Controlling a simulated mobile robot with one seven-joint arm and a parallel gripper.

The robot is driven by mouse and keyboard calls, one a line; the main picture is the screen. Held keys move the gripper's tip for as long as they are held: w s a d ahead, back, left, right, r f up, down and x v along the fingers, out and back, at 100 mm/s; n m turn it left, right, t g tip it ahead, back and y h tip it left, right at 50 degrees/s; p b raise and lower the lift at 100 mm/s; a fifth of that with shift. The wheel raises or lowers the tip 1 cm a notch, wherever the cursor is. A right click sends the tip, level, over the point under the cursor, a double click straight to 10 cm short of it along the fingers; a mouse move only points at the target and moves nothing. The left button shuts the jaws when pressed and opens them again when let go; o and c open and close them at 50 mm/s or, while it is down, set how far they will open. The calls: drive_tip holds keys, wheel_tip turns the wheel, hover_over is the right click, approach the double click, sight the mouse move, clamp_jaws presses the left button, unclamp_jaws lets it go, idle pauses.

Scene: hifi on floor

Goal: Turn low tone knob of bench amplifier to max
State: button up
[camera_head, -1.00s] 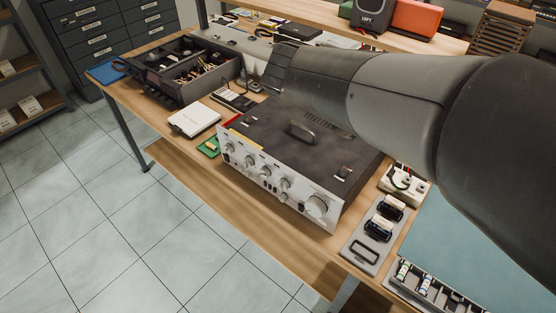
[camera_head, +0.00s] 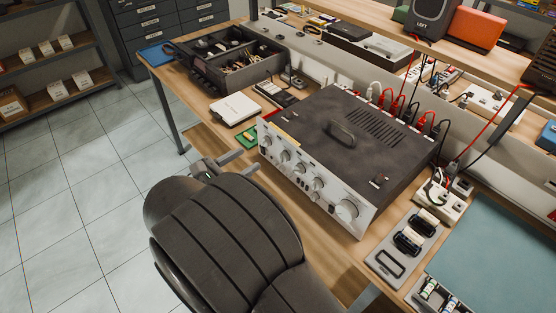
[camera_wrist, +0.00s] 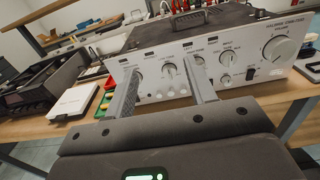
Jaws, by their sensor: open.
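The bench amplifier (camera_head: 340,115) stands on the wooden table, with its silver front panel facing me. Several small round knobs run along the panel, and a large knob (camera_head: 346,209) is at its right end. The labels are too small to read surely, so I cannot tell which knob is low tone. In the wrist view one small knob (camera_wrist: 168,70) shows between my fingers, and another (camera_wrist: 198,61) is partly behind the right finger. My gripper (camera_head: 238,163) is open and empty in front of the panel's left part; it also shows in the wrist view (camera_wrist: 161,66).
Red and black cables rise behind the amplifier. A grey plate (camera_head: 390,275) with black parts lies to its right. Free floor lies in front.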

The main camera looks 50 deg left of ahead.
approach(283, 157)
drive_tip(key=w, duration=0.7)
drive_tip(key=shift+w+a+f, duration=0.2)
drive_tip(key=shift+w+f, duration=0.1)
drive_tip(key=shift+f, duration=0.1)
drive_tip(key=c, duration=1)
